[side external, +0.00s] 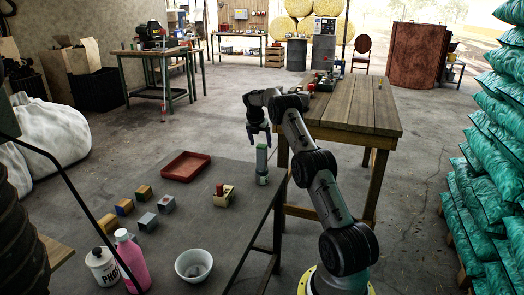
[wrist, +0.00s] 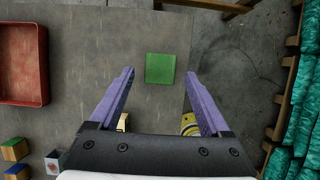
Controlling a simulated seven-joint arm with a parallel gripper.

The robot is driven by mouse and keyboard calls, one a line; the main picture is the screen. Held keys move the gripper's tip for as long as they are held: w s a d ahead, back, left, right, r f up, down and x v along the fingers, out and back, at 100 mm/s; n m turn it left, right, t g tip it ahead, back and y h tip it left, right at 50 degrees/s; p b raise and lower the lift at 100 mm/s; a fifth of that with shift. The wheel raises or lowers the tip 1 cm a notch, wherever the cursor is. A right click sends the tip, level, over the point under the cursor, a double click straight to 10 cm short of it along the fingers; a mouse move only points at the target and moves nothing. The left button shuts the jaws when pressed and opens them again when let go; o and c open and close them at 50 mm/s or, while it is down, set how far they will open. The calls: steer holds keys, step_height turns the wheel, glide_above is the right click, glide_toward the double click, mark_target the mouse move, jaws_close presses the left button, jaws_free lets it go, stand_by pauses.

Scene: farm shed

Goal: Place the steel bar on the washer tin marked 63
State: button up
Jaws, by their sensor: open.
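A tall upright piece (side external: 262,163), green above and grey below, stands near the right edge of the grey table. Its square green top (wrist: 160,68) shows in the wrist view. I cannot tell whether it is the steel bar alone or stacked pieces. My gripper (side external: 260,133) is open and empty just above it. In the wrist view the purple fingers (wrist: 158,84) are spread, with the green top between them and slightly ahead, apart from both. No marking 63 is readable, so I cannot pick out the washer tin.
A red tray (side external: 186,167) lies left of the upright piece. A cream block with a red part (side external: 223,196) stands nearer the camera. Several small cubes (side external: 147,221), a white bowl (side external: 194,266) and a pink bottle (side external: 131,262) occupy the left and front. A wooden table (side external: 350,105) stands behind.

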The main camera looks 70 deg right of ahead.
steer(key=w+a+r+m+t, duration=0.1)
steer(key=w+a+r+m, duration=0.1)
steer(key=a+r, duration=0.65)
steer(key=w+a+r+m+t, duration=0.1)
steer(key=w+a+r+m, duration=0.1)
steer(key=a+r, duration=0.65)
steer(key=s+a+r+m+t+y, duration=0.1)
steer(key=s+a+r+m, duration=0.1)
steer(key=a, duration=0.6)
steer(key=s+a+r+m, duration=0.1)
steer(key=a+r+m, duration=0.1)
steer(key=a, duration=0.6)
steer(key=s+a+r+m+t+y, duration=0.1)
steer(key=s+a+m, duration=0.1)
steer(key=s+a, duration=0.45)
steer(key=s+a+m+t, duration=0.1)
steer(key=s+a+m, duration=0.25)
steer(key=a, duration=0.55)
steer(key=s+a+f+m+y, duration=0.1)
steer(key=s+a+f+m, duration=0.1)
steer(key=s, duration=0.4)
steer(key=s+a+f+m+y, duration=0.1)
steer(key=s+a+f+m, duration=0.1)
steer(key=s+a+f, duration=0.2)
steer(key=s+a, duration=0.1)
steer(key=s, duration=0.2)
steer(key=shift+a+f+t, duration=0.15)
steer(key=shift+a+t, duration=0.15)
steer(key=shift+a, duration=0.1)
